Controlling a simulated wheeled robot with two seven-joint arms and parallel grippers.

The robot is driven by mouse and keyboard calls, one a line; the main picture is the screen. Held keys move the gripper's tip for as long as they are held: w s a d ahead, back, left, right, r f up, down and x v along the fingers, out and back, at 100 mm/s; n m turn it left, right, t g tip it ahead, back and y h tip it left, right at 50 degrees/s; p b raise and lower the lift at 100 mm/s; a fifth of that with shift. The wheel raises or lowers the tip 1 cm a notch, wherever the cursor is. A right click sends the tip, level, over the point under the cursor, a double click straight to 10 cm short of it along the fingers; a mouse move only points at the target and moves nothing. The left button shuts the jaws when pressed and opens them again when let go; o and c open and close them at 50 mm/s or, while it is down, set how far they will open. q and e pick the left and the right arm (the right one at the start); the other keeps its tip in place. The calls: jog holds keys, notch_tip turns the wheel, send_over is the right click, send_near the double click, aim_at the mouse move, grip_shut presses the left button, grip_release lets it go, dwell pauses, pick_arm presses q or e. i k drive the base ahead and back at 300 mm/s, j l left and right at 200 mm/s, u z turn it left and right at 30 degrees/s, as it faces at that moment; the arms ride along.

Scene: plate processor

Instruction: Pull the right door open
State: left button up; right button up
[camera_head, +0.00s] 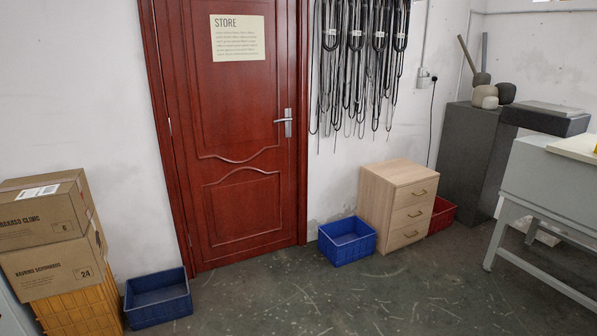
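A red wooden door (235,120) with a "STORE" sign (237,38) stands in the back wall, left of the middle. It is shut in its red frame. Its silver lever handle (286,122) is on the right edge of the door. It is the only door in view, and I cannot tell whether it is the right door of the task. Neither of my grippers is in view.
Blue crates (158,297) (346,240) stand on the floor left and right of the door. A wooden drawer cabinet (398,205), a red crate (441,215) and a grey table (550,185) are at right. Cardboard boxes (45,215) are at left. The middle floor is clear.

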aim_at(229, 70)
jog(key=i, duration=1.15)
jog(key=i+l+u, duration=0.1)
jog(key=i, duration=1.1)
